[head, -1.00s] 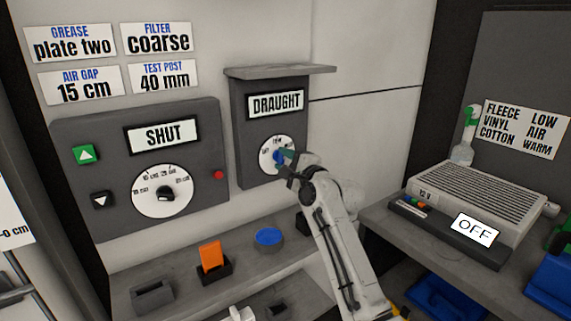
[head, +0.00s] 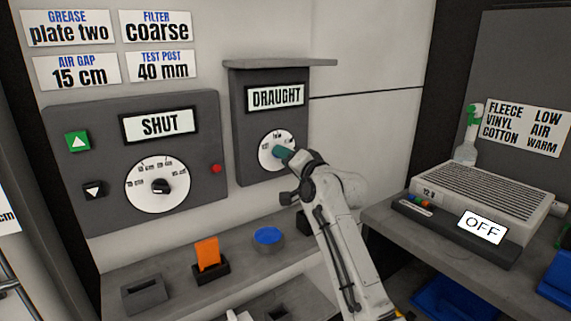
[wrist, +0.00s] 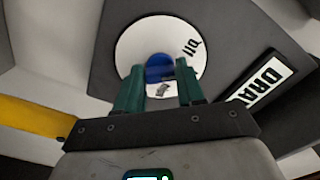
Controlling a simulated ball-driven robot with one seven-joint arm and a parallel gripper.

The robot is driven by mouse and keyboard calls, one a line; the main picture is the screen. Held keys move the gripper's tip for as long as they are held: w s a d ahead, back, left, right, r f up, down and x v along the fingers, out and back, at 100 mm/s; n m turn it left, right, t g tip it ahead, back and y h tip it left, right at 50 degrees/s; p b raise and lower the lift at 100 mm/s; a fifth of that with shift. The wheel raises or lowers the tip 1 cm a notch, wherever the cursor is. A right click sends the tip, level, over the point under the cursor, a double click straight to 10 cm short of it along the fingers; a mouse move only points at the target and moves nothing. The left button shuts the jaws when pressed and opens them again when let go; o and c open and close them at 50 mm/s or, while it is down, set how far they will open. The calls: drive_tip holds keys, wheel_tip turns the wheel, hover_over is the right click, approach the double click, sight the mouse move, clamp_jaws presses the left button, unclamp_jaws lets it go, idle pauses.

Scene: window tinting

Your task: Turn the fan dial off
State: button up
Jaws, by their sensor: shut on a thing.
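The fan dial is a white round face (head: 266,157) on the grey DRAUGHT panel (head: 259,108), with a blue knob (wrist: 157,66) at its middle in the wrist view. My gripper (head: 282,153) is at the dial in the head view. Its green fingers cover the knob there, so the pointer's setting cannot be read. In the wrist view my gripper (wrist: 160,70) has one finger on each side of the blue knob and is shut on it. The DRAUGHT display (head: 275,96) shows only that word.
A SHUT panel (head: 126,207) with a black-knobbed dial (head: 158,186) and a red button (head: 217,168) is to the left. A shelf below holds an orange piece (head: 207,253) and a blue disc (head: 268,236). A vented unit reading OFF (head: 482,228) is at right.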

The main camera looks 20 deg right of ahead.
drive_tip(key=shift+f+n+b, duration=0.2)
drive_tip(key=shift+n+b, duration=0.3)
drive_tip(key=shift+n, duration=0.6)
drive_tip(key=shift+f+n+b, duration=0.15)
drive_tip(key=shift+n+b, duration=0.3)
drive_tip(key=shift+n, duration=0.65)
drive_tip(key=o, duration=1)
drive_tip(key=shift+r, duration=0.2)
drive_tip(key=shift+o, duration=0.2)
drive_tip(key=v, duration=1)
drive_tip(key=shift+s+d, duration=0.15)
drive_tip(key=shift+s, duration=0.25)
